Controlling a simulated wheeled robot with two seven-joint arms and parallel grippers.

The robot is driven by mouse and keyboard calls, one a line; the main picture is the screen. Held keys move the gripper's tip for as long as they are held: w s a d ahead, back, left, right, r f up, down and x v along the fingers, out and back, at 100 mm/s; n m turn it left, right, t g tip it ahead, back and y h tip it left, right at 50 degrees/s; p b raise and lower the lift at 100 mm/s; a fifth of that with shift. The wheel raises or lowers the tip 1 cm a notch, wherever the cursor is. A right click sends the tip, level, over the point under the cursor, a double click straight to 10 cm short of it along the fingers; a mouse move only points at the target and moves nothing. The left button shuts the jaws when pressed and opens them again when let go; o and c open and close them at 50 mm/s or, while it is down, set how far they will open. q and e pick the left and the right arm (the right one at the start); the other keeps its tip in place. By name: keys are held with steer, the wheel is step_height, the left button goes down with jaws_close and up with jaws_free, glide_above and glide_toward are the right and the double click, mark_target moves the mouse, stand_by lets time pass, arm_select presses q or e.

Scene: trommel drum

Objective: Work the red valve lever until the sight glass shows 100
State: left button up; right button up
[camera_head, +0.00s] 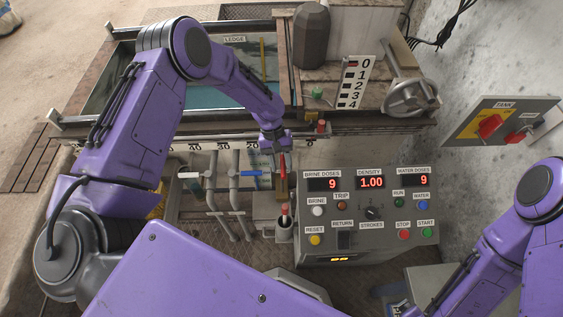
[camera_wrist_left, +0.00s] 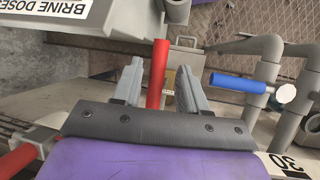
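A red lever (camera_head: 283,163) stands just left of the control panel, below my left gripper (camera_head: 274,147). In the left wrist view the red lever (camera_wrist_left: 158,75) lies between the two grey fingers of my left gripper (camera_wrist_left: 161,80). The fingers are apart, with gaps visible beside the lever. I cannot make out a sight glass reading. The control panel (camera_head: 290,245) shows brine doses 9, density 1.00 and water doses 9. My right arm is at the lower right; its gripper is not clearly visible.
A blue lever (camera_wrist_left: 238,84) on grey pipes sits beside the red one. A red-handled part (camera_head: 285,210) stands below it. The tank (camera_head: 220,75), a handwheel (camera_head: 412,97) and a 0–4 board (camera_head: 355,83) are behind. A tank panel (camera_head: 497,128) is at right.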

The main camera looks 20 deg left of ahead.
arm_select(q)
steer(key=v, duration=1)
steer(key=shift+r, duration=0.25)
steer(key=shift+a, duration=0.15)
